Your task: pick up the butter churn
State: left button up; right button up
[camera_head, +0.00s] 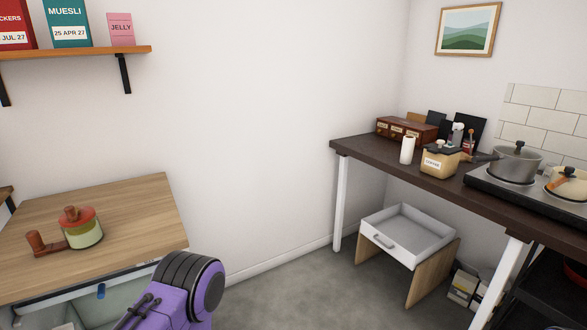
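What looks like the butter churn (86,237) is a squat pale-green jar with a reddish lid and knob. It stands upright on the light wooden table (130,205) at the left. A brown wooden handle-like part sticks out from it to the left and lies close to the tabletop. Nothing is touching it. Neither of my grippers is in the picture.
A wall shelf (80,53) with boxes hangs above the table. At the right, a dark counter (360,150) holds jars, a wooden box, a hob and pots. A low stand with a white drawer (392,243) is beneath it. Grey floor is clear between.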

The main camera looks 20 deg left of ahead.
aim_at(87, 231)
jog(key=u, duration=0.9)
jog(key=i, duration=0.8)
jog(key=u, duration=0.95)
